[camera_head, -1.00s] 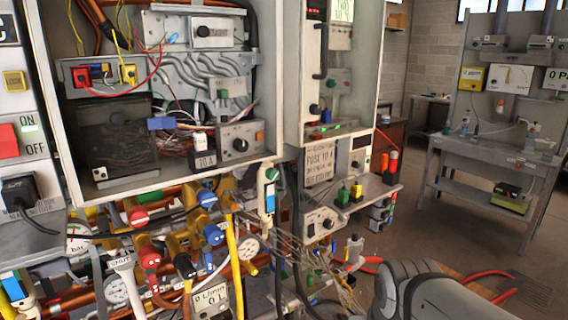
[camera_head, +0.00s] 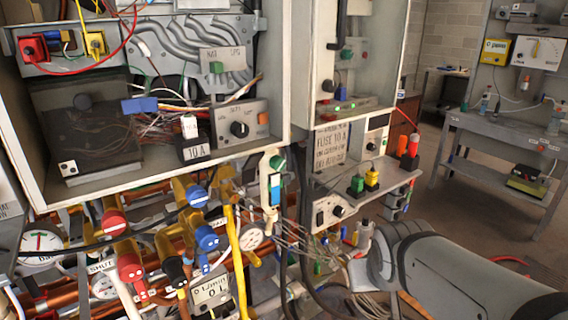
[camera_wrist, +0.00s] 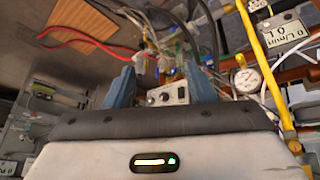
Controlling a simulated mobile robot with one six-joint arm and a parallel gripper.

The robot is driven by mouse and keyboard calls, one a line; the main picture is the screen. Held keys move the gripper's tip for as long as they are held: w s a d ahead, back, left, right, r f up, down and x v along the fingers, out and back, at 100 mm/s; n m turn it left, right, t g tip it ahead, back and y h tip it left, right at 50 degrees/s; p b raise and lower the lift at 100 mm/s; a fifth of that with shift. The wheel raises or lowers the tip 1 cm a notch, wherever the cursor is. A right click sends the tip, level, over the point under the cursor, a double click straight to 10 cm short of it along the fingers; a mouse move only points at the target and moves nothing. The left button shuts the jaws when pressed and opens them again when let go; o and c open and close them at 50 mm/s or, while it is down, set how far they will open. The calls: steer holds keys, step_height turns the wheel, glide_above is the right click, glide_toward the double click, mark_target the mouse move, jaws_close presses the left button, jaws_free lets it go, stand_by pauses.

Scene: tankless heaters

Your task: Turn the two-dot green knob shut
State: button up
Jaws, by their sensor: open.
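In the head view, a green knob (camera_head: 277,162) sits on top of a white upright fitting with a blue part, at the right end of the pipework. A green knob or button (camera_head: 346,54) also shows in the right cabinet, and a small green one (camera_head: 216,67) in the left cabinet. Dots are too small to tell on any of them. In the wrist view, my gripper (camera_wrist: 161,82) is open, its two blue fingers apart. No green knob can be made out between them. A grey box with a dial (camera_wrist: 167,95) shows beyond the fingers.
Red and blue valve knobs (camera_head: 130,267) crowd the copper pipes at lower left. Loose wires (camera_head: 300,235) hang near my arm. A shelf (camera_head: 385,182) carries plugs. Floor is open at right.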

steer(key=w+r+t, duration=0.4)
steer(key=w, duration=0.3)
steer(key=n+t+y, duration=0.5)
steer(key=n+y, duration=0.3)
steer(key=y, duration=0.3)
glide_toward(280, 165)
steer(key=w, duration=0.1)
steer(key=x, duration=0.8)
steer(key=shift+s+a+f, duration=0.1)
steer(key=shift+s+a, duration=0.05)
steer(key=shift+a, duration=0.05)
steer(key=shift+c, duration=0.2)
steer(key=c, duration=0.9)
